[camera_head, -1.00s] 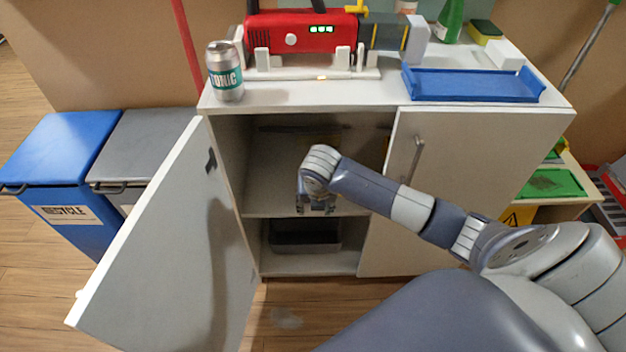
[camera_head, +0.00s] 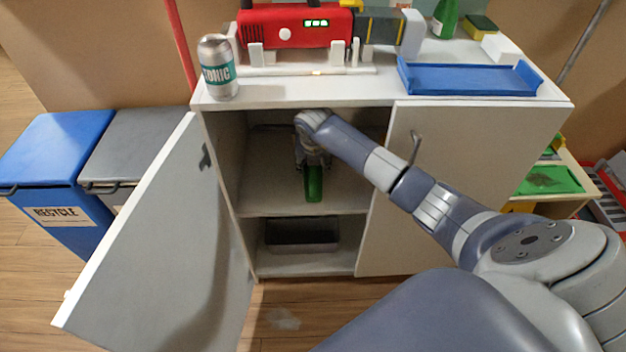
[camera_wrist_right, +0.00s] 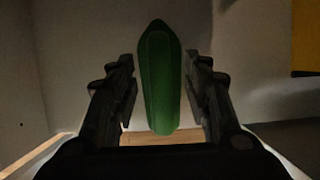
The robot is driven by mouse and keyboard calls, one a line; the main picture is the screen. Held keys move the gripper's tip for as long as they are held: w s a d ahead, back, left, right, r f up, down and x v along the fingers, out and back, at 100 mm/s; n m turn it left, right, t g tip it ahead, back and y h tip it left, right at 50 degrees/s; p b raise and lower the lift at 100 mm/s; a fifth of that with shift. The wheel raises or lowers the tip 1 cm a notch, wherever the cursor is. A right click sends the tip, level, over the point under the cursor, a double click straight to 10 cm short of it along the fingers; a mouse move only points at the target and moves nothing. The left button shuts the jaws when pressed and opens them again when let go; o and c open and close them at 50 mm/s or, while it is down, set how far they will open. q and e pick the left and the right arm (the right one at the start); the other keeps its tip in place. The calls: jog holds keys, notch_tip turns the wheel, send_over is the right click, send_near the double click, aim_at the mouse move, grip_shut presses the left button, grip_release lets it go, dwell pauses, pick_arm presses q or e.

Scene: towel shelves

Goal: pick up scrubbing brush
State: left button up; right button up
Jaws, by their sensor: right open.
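A long green object, which looks like the scrubbing brush (camera_wrist_right: 160,85), lies between the open fingers of my right gripper (camera_wrist_right: 161,90) in the right wrist view. In the head view the green brush (camera_head: 313,185) shows just below my right gripper (camera_head: 313,160), inside the open left half of the cabinet, at the upper compartment. The gripper hides part of it, and its bristles cannot be made out. My left gripper is not in view.
The left cabinet door (camera_head: 150,245) stands open; the right door (camera_head: 470,190) is shut beside my arm. A dark bin (camera_head: 300,233) sits in the lower compartment. A tonic can (camera_head: 217,68) and a blue tray (camera_head: 468,78) stand on top.

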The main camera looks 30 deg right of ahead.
jog(key=x, duration=0.2)
jog(key=shift+w+d+f, duration=0.1)
jog(key=shift+w+f, duration=0.1)
jog(key=shift+w+d+f+b, duration=0.1)
jog(key=shift+w+f+b, duration=0.1)
jog(key=shift+f+b, duration=0.1)
grip_shut()
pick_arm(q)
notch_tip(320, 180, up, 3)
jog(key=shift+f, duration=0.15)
